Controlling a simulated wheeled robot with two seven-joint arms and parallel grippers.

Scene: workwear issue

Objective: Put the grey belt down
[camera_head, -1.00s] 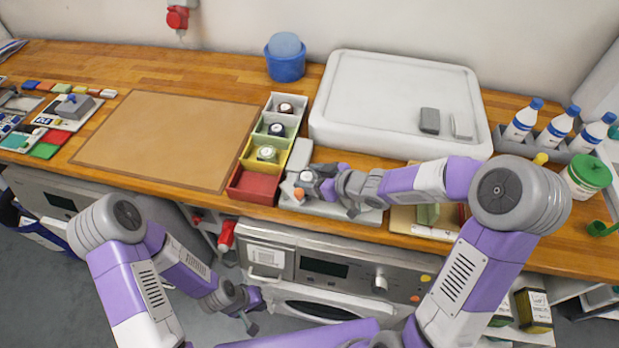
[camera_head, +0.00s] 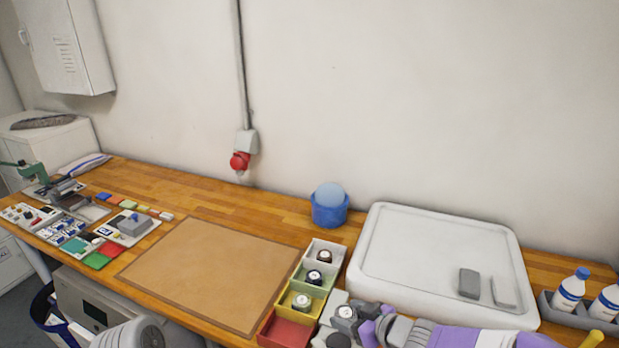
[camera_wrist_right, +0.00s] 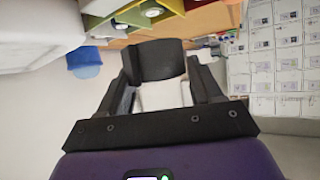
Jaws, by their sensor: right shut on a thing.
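The grey belt, a dark roll, is between the fingers of my right gripper (camera_wrist_right: 160,85) in the right wrist view, where the belt (camera_wrist_right: 158,58) fills the gap. In the head view the right gripper (camera_head: 350,318) is at the bottom edge, just right of the row of coloured bins; a round white face (camera_head: 345,312) shows at its tip. Rolled belts sit in the white bin (camera_head: 325,245), green bin (camera_head: 314,268) and yellow bin (camera_head: 312,292). The red bin (camera_head: 285,332) looks empty.
A large white tray (camera_head: 425,235) with two grey blocks stands behind my right arm. A blue tub (camera_head: 329,210) is behind the bins. A bare brown mat (camera_head: 205,270) lies to the left. White bottles (camera_head: 571,290) stand at the right.

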